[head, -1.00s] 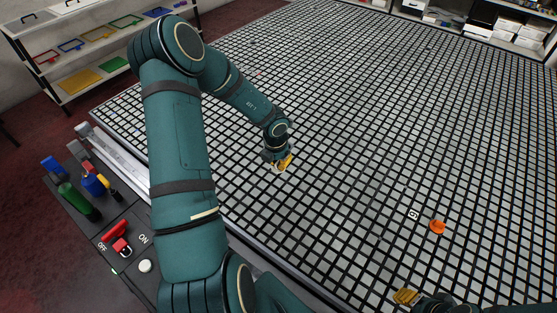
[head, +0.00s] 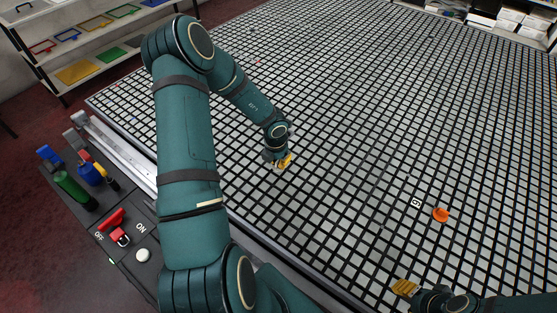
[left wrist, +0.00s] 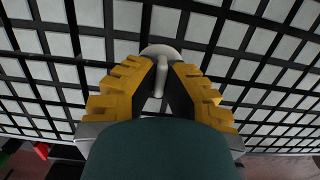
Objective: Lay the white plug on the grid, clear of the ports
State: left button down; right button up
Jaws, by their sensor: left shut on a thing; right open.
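The white plug (left wrist: 161,54) shows in the left wrist view, with a round pale head and a narrow stem between the yellow fingers. My left gripper (left wrist: 160,72) is shut on it, over the grid table. In the head view my left gripper (head: 284,162) is low over the grid (head: 340,140); the plug cannot be made out there. I cannot tell whether the plug touches the grid. My right gripper (head: 404,288) is open at the bottom right of the head view, over the near part of the grid, with no thing seen in it.
An orange plug-like piece (head: 441,214) sits on the grid at right, near a white label marked G1 (head: 416,202). A side panel holds a red switch handle (head: 112,220), a white knob (head: 143,255) and a green cylinder (head: 76,190). Much of the grid is bare.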

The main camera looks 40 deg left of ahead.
aim_at(276, 163)
dwell(0.4)
pick_arm(q)
jog(key=shift+p, duration=0.5)
jog(key=shift+f+b, duration=0.35)
jog(key=shift+f, duration=0.35)
jog(key=c, duration=1.1)
grip_release()
jog(key=shift+o, duration=0.2)
jog(key=shift+r, duration=0.15)
notch_tip(276, 163, up, 12)
jog(key=s, duration=0.1)
jog(key=shift+s, duration=0.25)
jog(key=shift+f, duration=0.25)
